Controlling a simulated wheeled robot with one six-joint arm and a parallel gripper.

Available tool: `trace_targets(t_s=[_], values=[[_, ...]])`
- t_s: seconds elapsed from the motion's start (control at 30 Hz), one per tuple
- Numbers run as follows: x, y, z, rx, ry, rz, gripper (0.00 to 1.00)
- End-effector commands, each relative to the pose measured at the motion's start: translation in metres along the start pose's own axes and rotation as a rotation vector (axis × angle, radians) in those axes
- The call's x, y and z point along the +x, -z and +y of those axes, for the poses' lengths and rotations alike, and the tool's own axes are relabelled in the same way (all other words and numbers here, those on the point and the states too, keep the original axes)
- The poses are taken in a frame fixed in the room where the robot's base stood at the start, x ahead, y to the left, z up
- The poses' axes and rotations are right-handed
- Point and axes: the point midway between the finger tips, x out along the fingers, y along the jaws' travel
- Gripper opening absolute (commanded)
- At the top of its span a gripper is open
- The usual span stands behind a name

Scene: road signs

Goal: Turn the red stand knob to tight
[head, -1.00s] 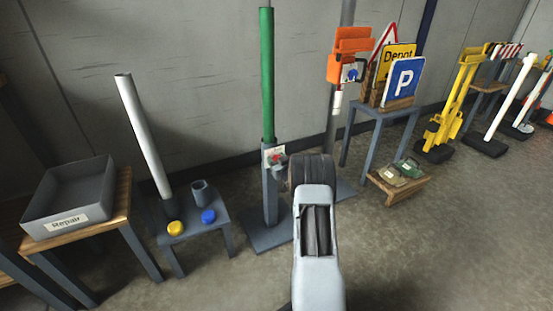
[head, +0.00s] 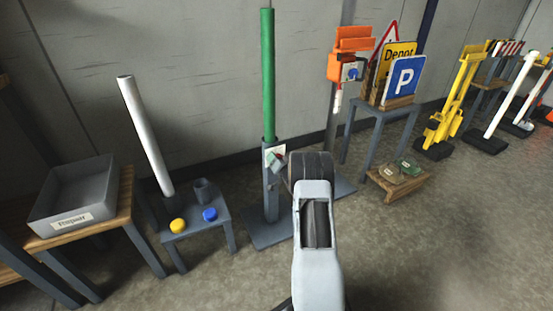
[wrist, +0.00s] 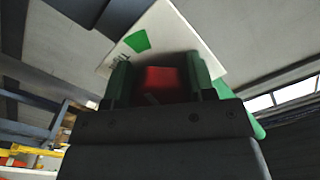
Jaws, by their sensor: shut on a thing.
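The red knob (wrist: 165,80) sits between the two green fingers of my gripper (wrist: 158,74) in the wrist view, and the gripper is shut on it. Behind it is a white dial plate (wrist: 190,38) with a green patch and small lettering that I cannot read. In the head view the plate (head: 281,149) is on the grey stand (head: 271,200) that holds an upright green pole (head: 267,75). My gripper (head: 277,163) is at the plate there, and the knob is mostly hidden. I cannot read the knob's setting.
To the left, a low grey table (head: 195,238) carries a white tilted tube (head: 146,135), a grey cup and yellow and blue caps. A grey bin (head: 75,190) is further left. An orange device (head: 350,55) and a sign table (head: 380,112) are at right.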

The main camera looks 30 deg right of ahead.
Motion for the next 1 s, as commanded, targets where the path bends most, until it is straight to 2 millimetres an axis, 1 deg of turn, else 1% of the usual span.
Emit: trace_targets(t_s=[0.53,0.57,0.6,0.8,1.0], values=[[0.0006,0.0008,-0.0006,0.021,0.001,0.002,0.27],[0.0006,0.0008,-0.0006,0.021,0.001,0.002,0.52],[0.0005,0.0007,-0.0006,0.021,0.001,0.002,0.56],[0.0003,0.0003,-0.0004,0.021,0.001,0.001,0.75],[0.0001,0.0001,-0.0002,0.021,0.001,0.0,0.76]])
